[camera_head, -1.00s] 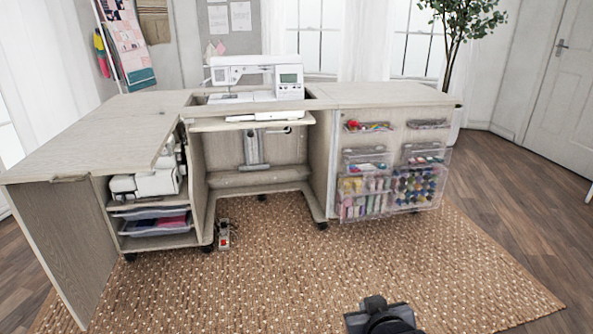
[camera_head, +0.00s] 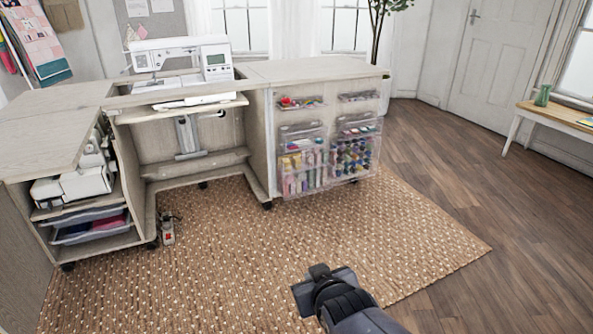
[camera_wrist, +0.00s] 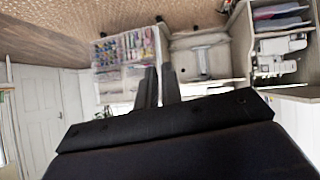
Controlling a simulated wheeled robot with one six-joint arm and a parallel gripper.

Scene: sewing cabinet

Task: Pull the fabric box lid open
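No box with a clearly visible lid can be made out. Two translucent trays (camera_head: 88,220) with dark blue and pink contents, perhaps fabric, sit in the left cabinet's lower shelves; they also show in the wrist view (camera_wrist: 282,32), which is upside down. Clear bins (camera_head: 327,160) with thread spools and sewing supplies hang on the right cabinet's front; they show in the wrist view (camera_wrist: 125,52) too. My black gripper (camera_head: 305,288) is over the rug, well apart from both.
The sewing cabinet (camera_head: 318,70) carries a white sewing machine (camera_head: 185,58). A small device (camera_head: 167,230) lies on the rug (camera_head: 230,235) near the left cabinet. A wooden side table (camera_head: 560,118) stands at right. Open wooden floor lies right of the rug.

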